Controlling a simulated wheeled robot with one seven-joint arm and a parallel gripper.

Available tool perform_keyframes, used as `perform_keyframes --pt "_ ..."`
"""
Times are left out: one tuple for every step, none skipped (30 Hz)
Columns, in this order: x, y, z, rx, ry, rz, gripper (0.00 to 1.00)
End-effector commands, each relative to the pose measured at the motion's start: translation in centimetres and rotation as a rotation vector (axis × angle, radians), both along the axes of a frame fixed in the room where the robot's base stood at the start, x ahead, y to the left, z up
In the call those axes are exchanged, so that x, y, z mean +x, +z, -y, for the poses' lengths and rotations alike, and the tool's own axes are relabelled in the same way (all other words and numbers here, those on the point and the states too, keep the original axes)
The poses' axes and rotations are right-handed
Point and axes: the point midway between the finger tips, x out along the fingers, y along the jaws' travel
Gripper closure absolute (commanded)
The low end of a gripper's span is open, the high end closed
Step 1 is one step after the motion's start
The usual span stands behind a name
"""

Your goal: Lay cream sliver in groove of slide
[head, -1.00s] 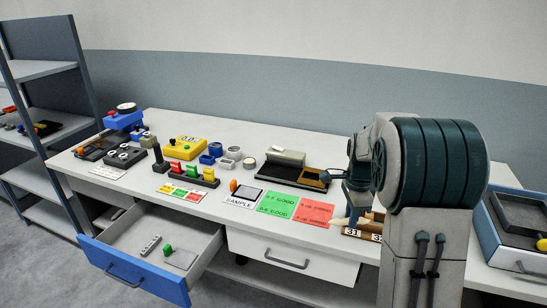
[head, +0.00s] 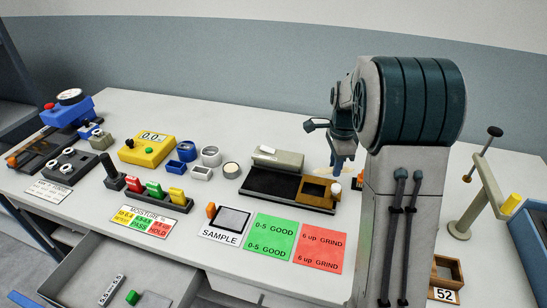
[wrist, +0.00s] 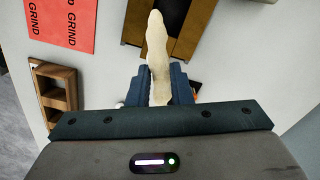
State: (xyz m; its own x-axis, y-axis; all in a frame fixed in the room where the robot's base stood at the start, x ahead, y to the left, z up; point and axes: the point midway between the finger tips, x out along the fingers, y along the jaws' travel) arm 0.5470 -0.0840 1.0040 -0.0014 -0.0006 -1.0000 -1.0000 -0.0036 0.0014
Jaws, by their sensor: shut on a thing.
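My gripper (wrist: 160,88) is shut on the cream sliver (wrist: 157,45), which points forward from between the blue fingers in the wrist view. In the head view my gripper (head: 344,162) is above the table, by the right end of a long black base (head: 262,184) with a grey block and a brown, framed end (head: 318,191). The sliver's tip overlaps this brown end in the wrist view (wrist: 187,38); whether they touch I cannot tell. The sliver is hard to make out in the head view. I cannot tell for certain which part is the slide's groove.
Green and red cards (head: 318,250) and a SAMPLE pad (head: 233,220) lie in front. A wooden holder (wrist: 55,90) stands at left in the wrist view. A post stand (head: 484,195) is at right. A drawer (head: 75,260) is open at front left.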

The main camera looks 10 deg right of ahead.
Motion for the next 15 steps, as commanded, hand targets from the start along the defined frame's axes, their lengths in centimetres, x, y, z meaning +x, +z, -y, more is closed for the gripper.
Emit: perform_keyframes --pt "0.4 -0.2 0.1 0.0 0.0 -0.001 1.0" --pt "0.7 -0.3 0.1 0.0 0.0 -0.001 1.0" --pt "1.2 -0.6 0.2 0.0 0.0 -0.002 1.0" --pt "1.6 -0.9 0.3 0.0 0.0 -0.002 1.0" --pt "2.1 -1.2 0.3 0.0 0.0 -0.002 1.0" --pt "2.8 -1.6 0.4 0.0 0.0 -0.002 1.0" --pt "3.3 -1.9 0.5 0.0 0.0 -0.002 1.0" --pt "3.8 -2.2 0.6 0.0 0.0 -0.003 1.0" --pt "4.4 -2.6 0.7 0.0 -0.001 -0.002 1.0" --pt "4.9 -2.9 0.7 0.001 -0.001 -0.003 1.0" --pt "5.4 -3.2 0.8 0.0 -0.001 -0.002 1.0" --pt "6.1 -3.6 0.9 0.0 -0.001 -0.002 1.0" --pt "6.6 -3.9 1.0 0.0 -0.001 -0.003 1.0" --pt "7.0 -4.2 1.0 0.001 0.0 -0.002 1.0" --pt "7.7 -4.6 1.1 0.001 0.0 -0.003 1.0"
